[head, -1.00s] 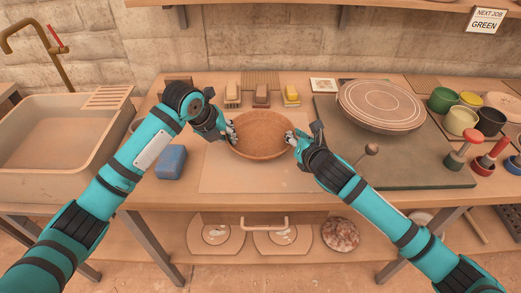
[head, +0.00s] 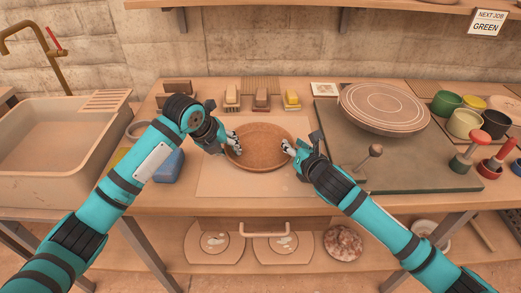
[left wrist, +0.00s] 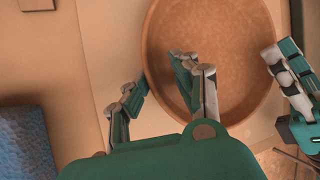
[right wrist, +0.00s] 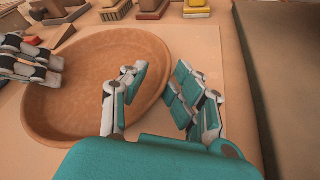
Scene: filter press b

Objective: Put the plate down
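The plate (head: 260,150), a round brown shallow dish, lies on the pale board (head: 255,183) in the middle of the bench. My left gripper (head: 233,142) is at its left rim. In the left wrist view (left wrist: 160,90) its fingers stand apart, one outside the plate and one over its inside. My right gripper (head: 290,147) is at the right rim. In the right wrist view (right wrist: 158,85) its fingers also stand apart on either side of the rim, with a gap. Underside contact is hidden.
Several brushes or blocks (head: 262,98) stand behind the plate. A blue block (head: 168,167) is at left, partly behind my left arm. A green mat (head: 400,172) with a round disc (head: 383,107) and a knobbed tool (head: 375,151) is at right. Cups (head: 462,121) stand beyond.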

